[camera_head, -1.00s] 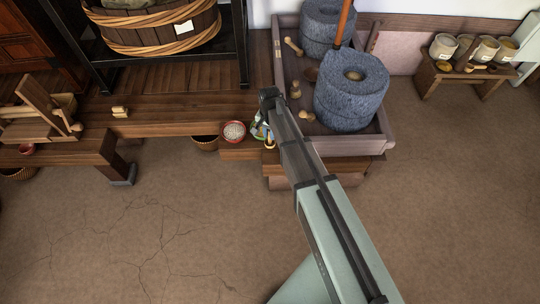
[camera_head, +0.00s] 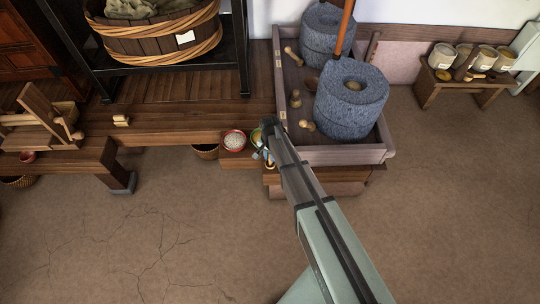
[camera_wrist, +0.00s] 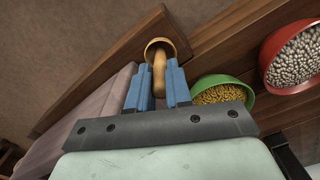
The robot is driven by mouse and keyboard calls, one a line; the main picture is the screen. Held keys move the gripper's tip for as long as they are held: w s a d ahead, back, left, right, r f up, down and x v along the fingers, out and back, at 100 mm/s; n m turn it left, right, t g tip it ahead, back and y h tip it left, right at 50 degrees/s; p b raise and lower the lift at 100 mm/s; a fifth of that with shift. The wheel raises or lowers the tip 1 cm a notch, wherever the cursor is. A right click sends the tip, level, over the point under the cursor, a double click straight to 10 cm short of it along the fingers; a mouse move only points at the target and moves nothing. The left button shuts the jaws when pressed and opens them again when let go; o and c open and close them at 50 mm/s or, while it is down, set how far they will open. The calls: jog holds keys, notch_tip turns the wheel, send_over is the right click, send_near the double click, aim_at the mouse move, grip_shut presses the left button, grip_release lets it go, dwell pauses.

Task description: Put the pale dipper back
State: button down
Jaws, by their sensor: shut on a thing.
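My gripper (camera_wrist: 152,85) has blue fingers shut on a pale tan wooden dipper (camera_wrist: 159,72), seen in the wrist view. The dipper's round cup points away from the palm, beyond the fingertips. In the head view my gripper (camera_head: 268,156) is low beside the left front corner of the quern tray (camera_head: 340,157), near the bowls; the held dipper is too small there to make out clearly. A green bowl of yellow grain (camera_wrist: 222,92) is just right of the fingers in the wrist view. Whether the dipper touches anything below cannot be told.
A red bowl of pale grain (camera_head: 235,141) stands left of my gripper. The tray holds two stone querns (camera_head: 350,100) and several small wooden pieces (camera_head: 307,126). A low shelf with white pots (camera_head: 470,70) stands far right. The front floor (camera_head: 180,230) is clear.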

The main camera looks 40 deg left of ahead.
jog(key=shift+f, duration=0.1)
jog(key=c, duration=1.1)
grip_release()
jog(key=shift+o, duration=0.2)
notch_tip(320, 180, up, 12)
jog(key=shift+r, duration=0.2)
